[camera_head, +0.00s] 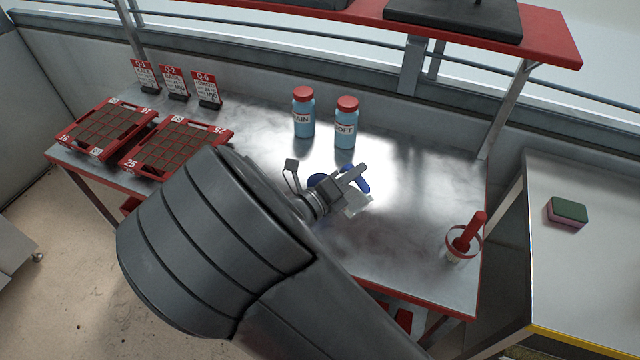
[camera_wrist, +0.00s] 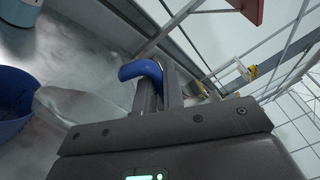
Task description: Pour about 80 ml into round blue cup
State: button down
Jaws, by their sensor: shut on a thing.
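My gripper (camera_head: 346,184) is shut on the blue handle (camera_wrist: 142,70) of a clear, see-through jug (camera_wrist: 75,106). In the head view the jug (camera_head: 355,204) shows pale beside the fingers and its handle (camera_head: 361,184) just behind them. The jug looks tilted, its clear body reaching toward the round blue cup (camera_wrist: 12,100) at the left edge of the wrist view.
Light blue bottles with red lids, marked RAIN (camera_head: 304,118) and SOFT (camera_head: 346,128), stand behind the cup. Red seed trays (camera_head: 108,128) and small sign cards (camera_head: 174,82) are at the left. A red-handled tool in a ring holder (camera_head: 464,240) is at the right front. A sponge (camera_head: 567,211) lies on the side table.

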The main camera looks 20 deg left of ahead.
aim_at(366, 200)
jog(key=shift+w+a+r+n, duration=0.3)
jog(key=shift+a+r+n, duration=0.15)
jog(key=shift+a+n, duration=0.2)
dwell(1.3)
jog(key=shift+p, duration=0.3)
jog(key=d+f+m, duration=0.1)
jog(key=s+d+f+m, duration=0.1)
jog(key=m, duration=0.1)
jog(key=shift+s+d+f, duration=0.1)
jog(key=shift+d+f, duration=0.05)
jog(key=shift+d, duration=0.15)
jog(key=shift+s+d+f+m, duration=0.2)
jog(key=shift+d+f+m, duration=0.15)
jog(key=shift+f+m, duration=0.25)
jog(key=shift+s+d+f+m, duration=0.15)
jog(key=shift+d+f+m, duration=0.2)
jog(key=shift+m, duration=0.4)
jog(key=shift+f, duration=0.1)
